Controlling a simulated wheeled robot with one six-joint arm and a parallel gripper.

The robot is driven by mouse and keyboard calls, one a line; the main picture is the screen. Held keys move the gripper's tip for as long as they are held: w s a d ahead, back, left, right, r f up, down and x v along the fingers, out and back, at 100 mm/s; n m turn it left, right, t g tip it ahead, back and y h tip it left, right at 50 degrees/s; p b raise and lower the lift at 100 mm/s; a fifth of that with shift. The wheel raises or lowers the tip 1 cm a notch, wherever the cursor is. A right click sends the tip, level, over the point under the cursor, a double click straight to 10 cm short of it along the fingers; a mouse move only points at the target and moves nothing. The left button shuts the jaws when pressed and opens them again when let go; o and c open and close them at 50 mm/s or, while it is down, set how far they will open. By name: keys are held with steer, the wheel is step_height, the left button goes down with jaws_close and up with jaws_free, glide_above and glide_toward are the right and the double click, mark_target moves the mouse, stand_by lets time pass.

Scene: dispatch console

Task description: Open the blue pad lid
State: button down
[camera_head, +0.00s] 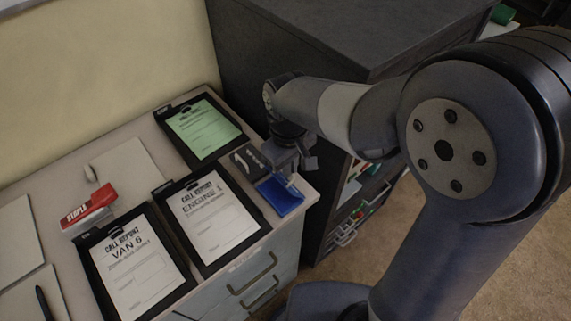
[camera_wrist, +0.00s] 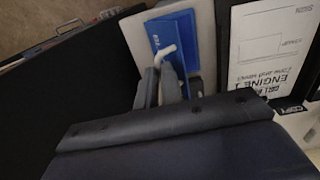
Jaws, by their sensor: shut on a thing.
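The blue pad (camera_head: 282,197) lies at the front right corner of the desk top, beside the Engine 1 clipboard. Its blue lid also shows in the wrist view (camera_wrist: 176,36), with pale lettering along its left side. My gripper (camera_head: 288,171) is just over the pad's far edge, pointing down. In the wrist view my gripper (camera_wrist: 167,80) is shut on a pale, bent handle (camera_wrist: 164,53) at the blue lid. The fingers hide the handle's lower end. I cannot tell whether the lid is raised at all.
The Engine 1 clipboard (camera_head: 211,219) lies left of the pad, with the Van 6 clipboard (camera_head: 134,270) beyond it. A green-sheet clipboard (camera_head: 203,131) lies behind. A dark cabinet (camera_head: 300,45) rises at the back right.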

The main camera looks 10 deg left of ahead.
steer(key=shift+w+d+g+y+p, duration=0.4)
steer(key=shift+w+d+g+y, duration=0.55)
steer(key=shift+g, duration=0.25)
steer(key=shift+a, duration=0.1)
steer(key=c, duration=1.6)
jaws_free()
steer(key=v, duration=0.3)
steer(key=s+a+v, duration=0.1)
steer(key=v, duration=0.2)
steer(key=b+v, duration=0.1)
steer(key=v, duration=0.2)
steer(key=shift+s+a+r, duration=0.15)
steer(key=shift+s+r, duration=0.15)
steer(key=shift+r, duration=0.3)
